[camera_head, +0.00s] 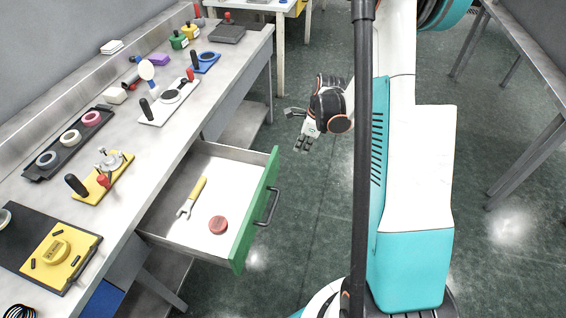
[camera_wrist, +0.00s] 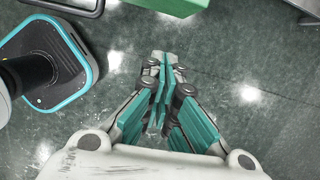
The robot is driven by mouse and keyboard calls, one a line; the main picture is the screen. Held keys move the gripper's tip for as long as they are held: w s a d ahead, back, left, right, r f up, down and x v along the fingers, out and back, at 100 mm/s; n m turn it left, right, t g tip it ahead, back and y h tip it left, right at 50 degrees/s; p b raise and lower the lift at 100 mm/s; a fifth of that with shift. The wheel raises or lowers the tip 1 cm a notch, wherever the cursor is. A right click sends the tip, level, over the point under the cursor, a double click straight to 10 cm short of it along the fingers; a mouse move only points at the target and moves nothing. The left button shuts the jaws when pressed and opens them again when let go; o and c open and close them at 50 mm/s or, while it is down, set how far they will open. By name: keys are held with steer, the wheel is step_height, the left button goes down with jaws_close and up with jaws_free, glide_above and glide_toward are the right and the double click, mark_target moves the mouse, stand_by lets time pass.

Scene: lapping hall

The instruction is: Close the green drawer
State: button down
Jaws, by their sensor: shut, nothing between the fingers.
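The green drawer (camera_head: 259,212) stands pulled out from under the workbench, with its green front and dark bar handle (camera_head: 267,207) facing right. Inside lie a yellow-handled open-end wrench (camera_head: 192,197) and a round red object (camera_head: 218,225). My gripper (camera_head: 296,130) hangs over the floor beyond the drawer's far front corner, apart from it. In the wrist view its fingers (camera_wrist: 162,68) are together and empty. A green strip, seemingly the drawer front (camera_wrist: 172,5), shows at that view's top edge, apart from the fingertips.
The workbench (camera_head: 150,160) carries trays and fixtures, including a yellow plate (camera_head: 104,180) and a white plate (camera_head: 170,100). Other tables stand at the back and right (camera_head: 535,60). The floor (camera_head: 315,210) in front of the drawer is clear up to my base.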

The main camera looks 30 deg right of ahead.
steer(key=w+a+f+b, duration=0.4)
steer(key=f+b, duration=0.1)
steer(key=f, duration=0.5)
steer(key=shift+w+f+m+b, duration=0.2)
steer(key=shift+f+m+b, duration=0.1)
steer(key=shift+f, duration=0.1)
steer(key=shift+a, duration=0.1)
